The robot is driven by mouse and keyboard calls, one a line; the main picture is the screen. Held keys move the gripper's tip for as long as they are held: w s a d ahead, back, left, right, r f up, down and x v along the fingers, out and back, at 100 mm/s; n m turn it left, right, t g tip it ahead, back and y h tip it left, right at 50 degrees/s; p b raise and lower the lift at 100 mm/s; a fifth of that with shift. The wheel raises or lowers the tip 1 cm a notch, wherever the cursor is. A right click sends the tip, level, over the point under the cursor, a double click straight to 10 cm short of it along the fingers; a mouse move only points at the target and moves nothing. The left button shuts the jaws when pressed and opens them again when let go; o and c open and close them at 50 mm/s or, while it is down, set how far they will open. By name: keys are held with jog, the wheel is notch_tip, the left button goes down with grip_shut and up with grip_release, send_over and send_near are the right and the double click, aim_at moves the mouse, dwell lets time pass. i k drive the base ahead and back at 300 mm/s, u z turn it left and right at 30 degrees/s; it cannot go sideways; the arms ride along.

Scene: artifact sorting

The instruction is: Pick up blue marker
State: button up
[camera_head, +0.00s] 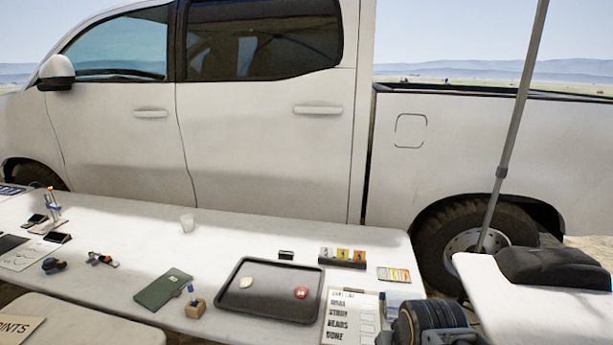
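A small blue upright piece (191,289), which may be the blue marker, stands in or against a small wooden block (195,309) near the front edge of the long white table. It is too small to tell its exact shape. A few slim orange and blue items (51,196) stand in a holder at the table's far left, and they are also too small to name. My gripper is not in view.
A dark green folder (163,289) lies just left of the block. A black tray (267,303) with two small pieces lies to its right. A lettered sheet (340,325) and a dark ribbed cylinder (432,324) are farther right.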

aim_at(190, 285)
jog(key=z, duration=0.45)
jog(key=k, duration=0.4)
jog(key=u, duration=1.6)
jog(key=i, duration=1)
jog(key=z, duration=0.05)
